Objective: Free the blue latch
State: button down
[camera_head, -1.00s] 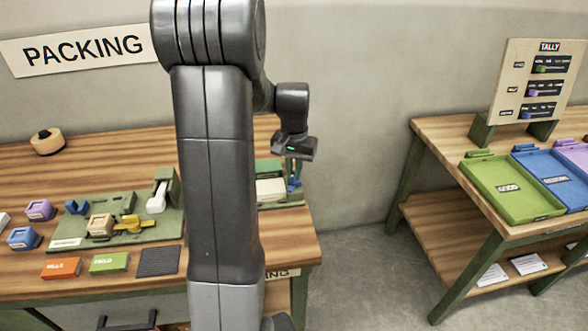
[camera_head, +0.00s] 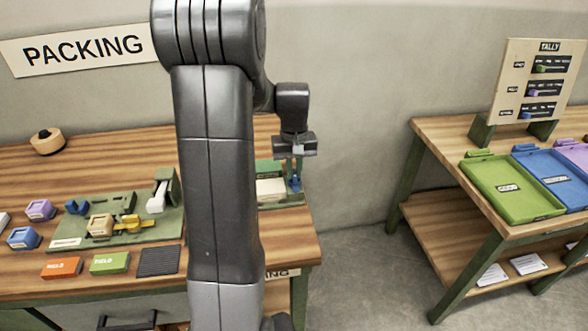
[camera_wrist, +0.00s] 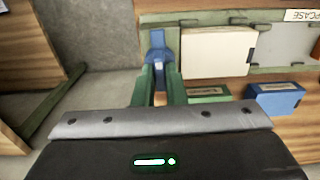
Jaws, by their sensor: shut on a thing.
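The blue latch (camera_head: 296,184) stands at the right end of a green fixture (camera_head: 284,200) on the packing bench, partly hidden by my fingers. In the wrist view the blue latch (camera_wrist: 158,48) shows at the top of my fingers, beside a cream block (camera_wrist: 218,52). My gripper (camera_head: 295,174) points down over the latch. In the wrist view my gripper (camera_wrist: 159,72) has its two green fingers close on either side of the latch's lower part, shut on it. Whether the latch is loose from its fixture cannot be told.
My own arm hides the middle of the packing bench (camera_head: 100,160). A green board (camera_head: 165,232) with a white lever and yellow latch lies left of it. A blue box (camera_wrist: 275,98) is near my gripper. Floor separates the bench from the tally table (camera_head: 440,130).

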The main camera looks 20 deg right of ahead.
aim_at(294, 173)
jog(key=c, duration=1.5)
grip_release()
jog(key=shift+r, duration=0.1)
notch_tip(294, 173, up, 14)
jog(key=shift+f, duration=0.15)
jog(key=shift+f, duration=0.1)
notch_tip(294, 173, down, 14)
jog(key=shift+r, duration=0.15)
jog(key=shift+r, duration=0.1)
